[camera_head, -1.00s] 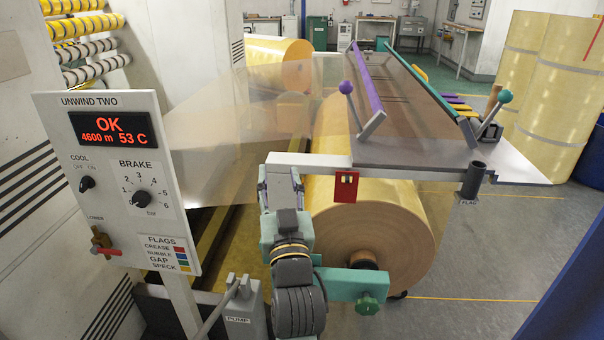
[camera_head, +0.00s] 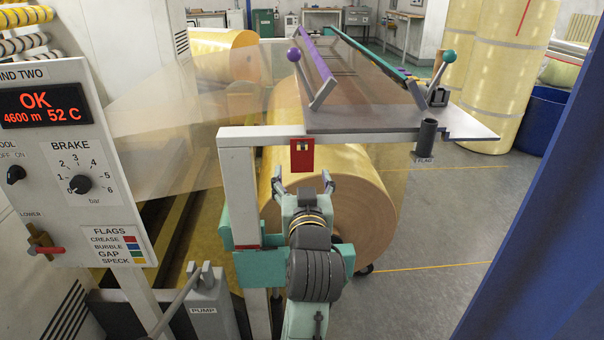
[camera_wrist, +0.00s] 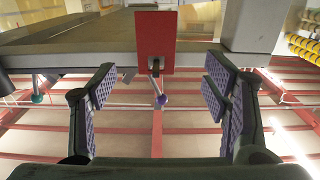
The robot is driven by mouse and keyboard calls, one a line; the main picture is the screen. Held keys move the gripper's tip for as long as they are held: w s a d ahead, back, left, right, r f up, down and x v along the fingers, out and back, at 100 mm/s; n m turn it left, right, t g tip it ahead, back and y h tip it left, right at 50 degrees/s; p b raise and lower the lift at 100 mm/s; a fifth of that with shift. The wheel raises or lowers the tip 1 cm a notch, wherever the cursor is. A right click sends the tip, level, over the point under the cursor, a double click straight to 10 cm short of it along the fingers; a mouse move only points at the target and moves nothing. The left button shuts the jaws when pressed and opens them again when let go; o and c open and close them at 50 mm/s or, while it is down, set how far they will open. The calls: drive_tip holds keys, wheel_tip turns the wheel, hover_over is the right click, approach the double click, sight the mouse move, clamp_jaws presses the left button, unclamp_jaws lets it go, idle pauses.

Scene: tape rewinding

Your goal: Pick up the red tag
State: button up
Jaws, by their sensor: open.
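The red tag (camera_head: 302,157) hangs on the front edge of the grey frame, near the top of its post, with a small pale and dark fitting in it. In the wrist view the red tag (camera_wrist: 155,42) is upright above and between my fingers, with a dark slot at its lower edge. My gripper (camera_head: 304,183) is open and empty, just below the tag in the head view. In the wrist view my gripper (camera_wrist: 160,92) has its padded fingers spread wide, apart from the tag.
The grey frame (camera_head: 236,135) and its plate (camera_head: 470,125) border the tag. A dark tube labelled FLAG (camera_head: 426,138) hangs to the right. A control panel (camera_head: 70,160) is at left; a blue surface (camera_head: 535,215) fills the right.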

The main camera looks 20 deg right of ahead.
sight(302, 158)
drive_tip(key=x, duration=0.2)
drive_tip(key=p+x, duration=0.1)
drive_tip(key=x, duration=0.4)
drive_tip(key=shift+w+d+f, duration=0.3)
drive_tip(key=shift+d+f, duration=0.05)
drive_tip(key=c, duration=0.9)
